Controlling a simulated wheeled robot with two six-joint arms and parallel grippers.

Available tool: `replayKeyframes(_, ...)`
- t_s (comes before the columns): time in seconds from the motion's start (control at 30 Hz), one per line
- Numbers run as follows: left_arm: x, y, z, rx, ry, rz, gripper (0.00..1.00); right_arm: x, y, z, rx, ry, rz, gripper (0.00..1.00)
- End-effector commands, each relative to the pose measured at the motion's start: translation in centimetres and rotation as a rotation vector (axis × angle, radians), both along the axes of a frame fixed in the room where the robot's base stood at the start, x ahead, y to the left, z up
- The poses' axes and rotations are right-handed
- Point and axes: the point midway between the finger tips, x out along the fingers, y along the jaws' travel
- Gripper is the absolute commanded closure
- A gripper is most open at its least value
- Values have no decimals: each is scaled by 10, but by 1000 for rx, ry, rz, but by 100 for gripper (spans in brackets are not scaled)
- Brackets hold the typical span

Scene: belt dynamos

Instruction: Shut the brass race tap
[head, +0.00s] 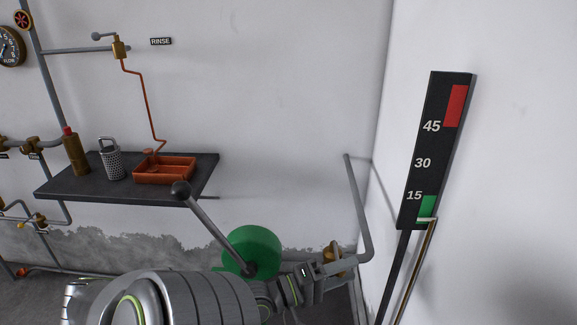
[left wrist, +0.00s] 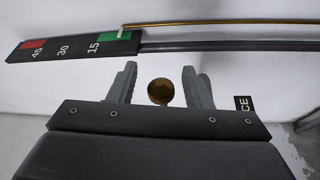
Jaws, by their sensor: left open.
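The brass tap (head: 334,250) is on the pipe at the lower middle right in the head view, partly hidden by my gripper. In the left wrist view a round brass knob (left wrist: 160,92) shows between the two fingers of my left gripper (left wrist: 160,72). The fingers stand apart on both sides of the knob, and I cannot tell whether they touch it. A black label (left wrist: 244,104) beside the right finger shows only the letters "CE". My left gripper (head: 328,268) also shows in the head view, beside the tap. My right gripper is not in view.
A wall gauge (head: 437,150) marked 15, 30 and 45 stands at right, with a brass rod (head: 418,270) below. A ball-ended lever (head: 210,227) and green round body (head: 252,248) are close to my arm. A dark shelf (head: 205,175) holds a grater and orange tray.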

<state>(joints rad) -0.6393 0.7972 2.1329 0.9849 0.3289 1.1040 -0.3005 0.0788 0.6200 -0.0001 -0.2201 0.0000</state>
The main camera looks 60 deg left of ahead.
Motion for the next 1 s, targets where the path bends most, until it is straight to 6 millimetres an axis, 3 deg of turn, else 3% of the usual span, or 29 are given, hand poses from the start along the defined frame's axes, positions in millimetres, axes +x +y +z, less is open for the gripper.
replayKeyframes(0.9, -142, 20, -18, 0, 7, 0, 55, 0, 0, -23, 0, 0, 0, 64)
replayKeyframes(1.0, -154, 23, -16, 2, 3, 5, 55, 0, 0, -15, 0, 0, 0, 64)
